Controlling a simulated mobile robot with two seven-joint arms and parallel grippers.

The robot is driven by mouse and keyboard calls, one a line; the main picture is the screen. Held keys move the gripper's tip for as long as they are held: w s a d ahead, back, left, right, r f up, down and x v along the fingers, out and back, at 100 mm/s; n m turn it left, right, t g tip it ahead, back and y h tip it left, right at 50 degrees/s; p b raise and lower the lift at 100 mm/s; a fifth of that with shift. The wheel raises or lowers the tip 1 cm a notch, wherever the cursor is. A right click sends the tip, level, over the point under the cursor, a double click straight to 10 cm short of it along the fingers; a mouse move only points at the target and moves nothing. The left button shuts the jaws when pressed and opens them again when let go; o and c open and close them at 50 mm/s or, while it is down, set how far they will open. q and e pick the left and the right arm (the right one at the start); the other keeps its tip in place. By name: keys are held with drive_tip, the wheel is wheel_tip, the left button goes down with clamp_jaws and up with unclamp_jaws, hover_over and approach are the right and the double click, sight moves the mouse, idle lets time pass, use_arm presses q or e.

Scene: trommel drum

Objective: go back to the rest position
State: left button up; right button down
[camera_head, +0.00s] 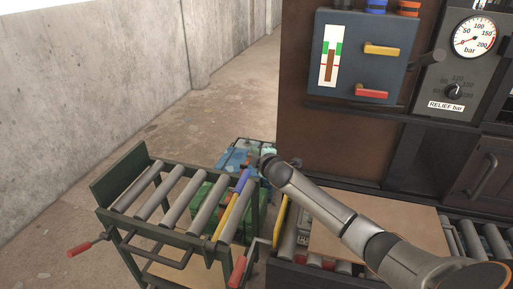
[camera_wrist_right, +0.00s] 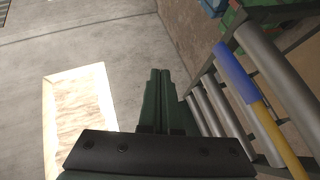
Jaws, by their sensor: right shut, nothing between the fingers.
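My right arm comes in from the lower right in the head view and reaches toward the upper left, over the board on the roller bed. Its wrist end is beside the right end of the green roller cart (camera_head: 101,190). My right gripper (camera_wrist_right: 160,73) shows in the right wrist view as two dark green fingers, shut together and empty. My left gripper is in neither view.
A brown board (camera_head: 335,232) lies on the roller bed (camera_head: 495,240) under my arm. A blue panel with levers (camera_head: 397,78) and a pressure gauge (camera_head: 474,37) stand behind. The cart has red handles (camera_head: 79,249). Concrete floor (camera_head: 160,125) is open behind the cart.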

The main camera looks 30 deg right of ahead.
drive_tip(key=shift+s+d+r, duration=0.15)
drive_tip(key=shift+s+r, duration=0.05)
drive_tip(key=shift+r, duration=0.15)
idle(0.3)
drive_tip(key=s+a+f+m+g+y, duration=0.1)
drive_tip(key=s+a+f+m+g, duration=0.1)
drive_tip(key=s+a+f, duration=0.5)
drive_tip(key=s+a+f+m+g+y, duration=0.1)
drive_tip(key=s+a+f+m+g, duration=0.1)
drive_tip(key=s+a+f, duration=0.6)
drive_tip(key=s+a+r+m+g+y, duration=0.1)
drive_tip(key=s+a+m+g, duration=0.15)
drive_tip(key=s, duration=1.15)
drive_tip(key=s+a+r+m+g+y, duration=0.15)
drive_tip(key=s+m+g, duration=0.25)
drive_tip(key=s, duration=0.9)
drive_tip(key=w+a+f+t, duration=0.2)
drive_tip(key=f, duration=0.3)
drive_tip(key=w+a+f+t+y+p, duration=0.1)
drive_tip(key=w+a+f+t, duration=0.1)
drive_tip(key=f, duration=0.3)
drive_tip(key=shift+w+a+t, duration=0.35)
drive_tip(key=shift+t, duration=0.5)
drive_tip(key=shift+d, duration=0.1)
